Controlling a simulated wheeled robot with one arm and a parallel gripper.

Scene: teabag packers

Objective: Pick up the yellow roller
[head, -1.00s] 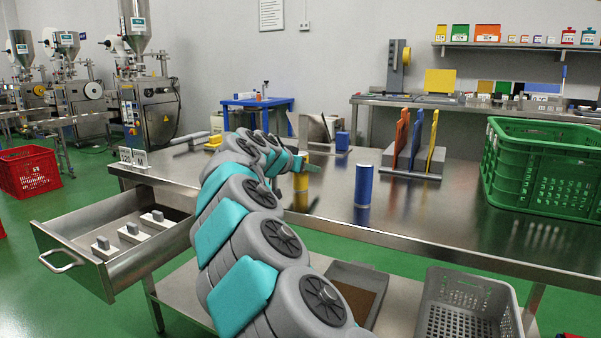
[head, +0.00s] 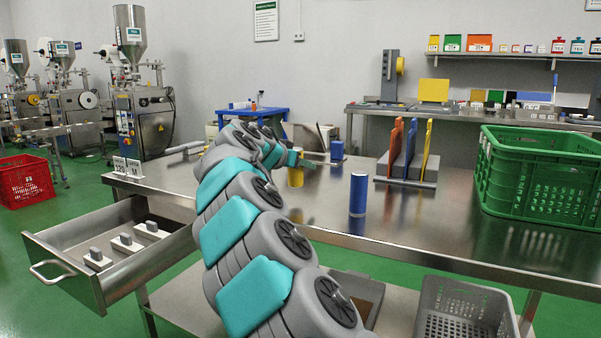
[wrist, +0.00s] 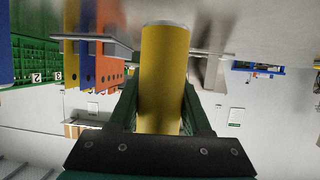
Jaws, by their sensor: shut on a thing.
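The yellow roller (wrist: 164,75) stands between the two dark fingers of my gripper (wrist: 160,90) in the wrist view. The fingers are shut on its sides, and its pale end cap shows at the top of that picture. In the head view a short part of the yellow roller (head: 296,178) shows beside my gripper (head: 303,161), over the left half of the steel table (head: 400,216). My arm hides part of it. I cannot tell whether its lower end touches the table.
A blue roller (head: 358,195) stands upright to the right. Behind it is a grey rack (head: 405,182) with orange, blue and yellow plates. A green crate (head: 535,175) sits at the right end. An open drawer (head: 110,255) juts out at the left. The table's front middle is clear.

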